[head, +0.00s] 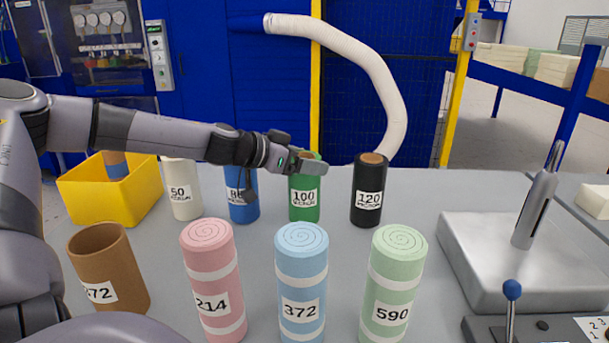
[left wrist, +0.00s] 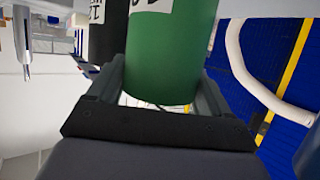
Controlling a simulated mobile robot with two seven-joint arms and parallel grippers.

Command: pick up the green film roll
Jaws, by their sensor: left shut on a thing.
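The green film roll (head: 304,201), labelled 100, stands upright at the back of the grey table, between the blue roll and the black roll. My left gripper (head: 309,162) is at its top end, reaching in from the left, and is shut on it. In the left wrist view the green roll (left wrist: 172,52) sits between the two fingers, which touch its sides. In the head view its base appears level with the neighbouring rolls, on the table. My right gripper is not in view.
The blue roll (head: 241,205) and white roll (head: 183,191) stand left, the black roll (head: 368,200) right. Pink (head: 212,262), light blue (head: 301,268) and pale green (head: 398,262) foam rolls stand in front. A yellow bin (head: 95,198) is left, a metal press (head: 500,245) right.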

